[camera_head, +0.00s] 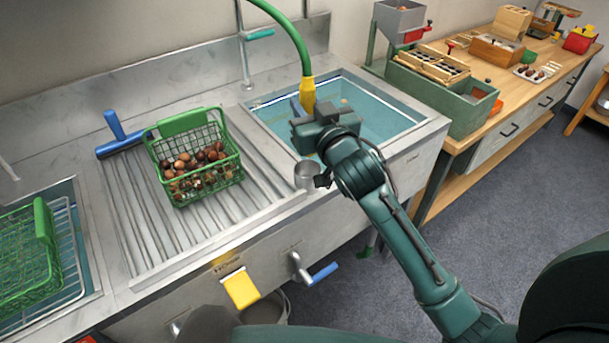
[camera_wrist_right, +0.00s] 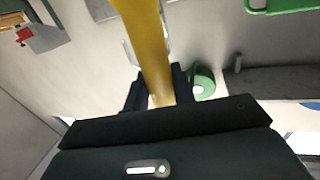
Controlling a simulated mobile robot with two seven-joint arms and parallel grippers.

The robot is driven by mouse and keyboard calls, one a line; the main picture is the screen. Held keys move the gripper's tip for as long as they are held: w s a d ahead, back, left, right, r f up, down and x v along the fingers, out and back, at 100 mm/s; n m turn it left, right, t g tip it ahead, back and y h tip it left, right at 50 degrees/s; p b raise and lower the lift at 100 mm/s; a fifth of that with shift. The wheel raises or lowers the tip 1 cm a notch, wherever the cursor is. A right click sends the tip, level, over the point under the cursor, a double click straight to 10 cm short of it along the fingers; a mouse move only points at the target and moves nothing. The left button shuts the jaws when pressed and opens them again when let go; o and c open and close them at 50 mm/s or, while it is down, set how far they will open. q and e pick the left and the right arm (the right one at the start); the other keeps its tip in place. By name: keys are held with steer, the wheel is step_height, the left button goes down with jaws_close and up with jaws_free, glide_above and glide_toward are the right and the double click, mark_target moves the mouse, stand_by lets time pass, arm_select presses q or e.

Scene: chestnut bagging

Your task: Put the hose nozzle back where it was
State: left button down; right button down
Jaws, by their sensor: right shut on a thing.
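The yellow hose nozzle (camera_head: 307,92) hangs at the end of the green hose (camera_head: 288,32), over the right basin. My right gripper (camera_head: 304,108) is shut on the nozzle, with the forearm reaching in from the lower right. In the right wrist view the yellow nozzle (camera_wrist_right: 148,45) runs down between the two dark fingers (camera_wrist_right: 156,90). The nozzle's lower end is hidden by the gripper. A metal post with a green bracket (camera_head: 261,34) stands behind the sink, left of the hose, apart from the nozzle.
The right basin (camera_head: 385,120) holds water. A green wire basket of chestnuts (camera_head: 163,152) stands on the ribbed drainboard (camera_head: 150,225), beside a blue squeegee (camera_head: 118,130). A small metal cup (camera_head: 306,176) is at the basin's front edge. A wooden bench (camera_head: 540,80) stands right.

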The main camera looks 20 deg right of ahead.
steer(key=f, duration=0.5)
steer(key=shift+s+d+f+b, duration=0.1)
steer(key=shift+s+f+b, duration=0.1)
steer(key=shift+b, duration=0.1)
arm_select(q)
steer(key=shift+d, duration=0.15)
arm_select(e)
steer(key=shift+f, duration=2.25)
arm_select(q)
steer(key=shift+b, duration=0.3)
arm_select(e)
steer(key=shift+f, duration=0.1)
steer(key=c, duration=1.2)
jaws_free()
steer(key=shift+f, duration=0.1)
arm_select(q)
steer(key=shift+w, duration=0.1)
arm_select(e)
steer(key=shift+o, duration=0.2)
